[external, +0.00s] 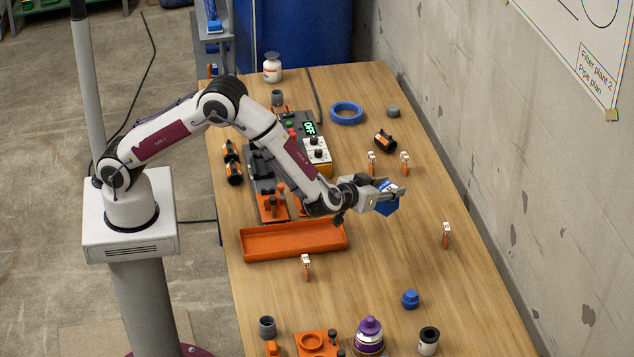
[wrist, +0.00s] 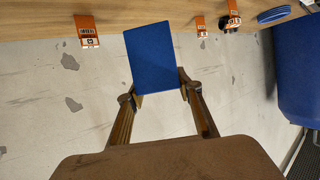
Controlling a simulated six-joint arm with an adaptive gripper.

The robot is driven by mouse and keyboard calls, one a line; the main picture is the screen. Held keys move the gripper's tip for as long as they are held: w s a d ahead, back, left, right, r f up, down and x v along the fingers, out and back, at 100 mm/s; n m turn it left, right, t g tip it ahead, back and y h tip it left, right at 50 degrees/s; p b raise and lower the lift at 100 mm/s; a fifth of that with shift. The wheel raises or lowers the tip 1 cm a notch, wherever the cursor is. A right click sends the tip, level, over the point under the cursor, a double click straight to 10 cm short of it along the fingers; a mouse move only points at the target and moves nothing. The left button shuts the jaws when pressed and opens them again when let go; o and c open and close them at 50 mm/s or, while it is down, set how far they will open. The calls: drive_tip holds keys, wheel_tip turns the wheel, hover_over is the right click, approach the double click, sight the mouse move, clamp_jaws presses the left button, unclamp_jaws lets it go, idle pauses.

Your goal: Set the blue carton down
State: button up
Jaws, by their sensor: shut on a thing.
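The blue carton (external: 387,201) is held in my gripper (external: 376,199) over the right half of the wooden table in the external view. In the wrist view the blue carton (wrist: 151,54) shows as a plain blue face between the two fingers of my gripper (wrist: 160,90), which are shut on it. The carton appears to be clear of the tabletop, with the wall behind it in the wrist view. Its far sides are hidden.
Orange clips with white labels stand around the carton, one at the right (external: 446,235) and two behind (external: 388,163). An orange tray (external: 290,241) lies to the left. A blue cap (external: 410,299) stands nearer the front. Bare tabletop (external: 385,260) lies below the gripper.

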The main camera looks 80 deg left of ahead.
drive_tip(key=d+m+t+h, duration=0.1)
drive_tip(key=d+m+h, duration=0.1)
drive_tip(key=d, duration=0.5)
drive_tip(key=shift+f, duration=0.2)
drive_tip(key=shift+f, duration=0.1)
wheel_tip(320, 180, down, 6)
drive_tip(key=shift+a+f, duration=0.1)
idle(0.4)
drive_tip(key=shift+f, duration=1.8)
drive_tip(key=shift+f, duration=0.1)
drive_tip(key=o, duration=1.1)
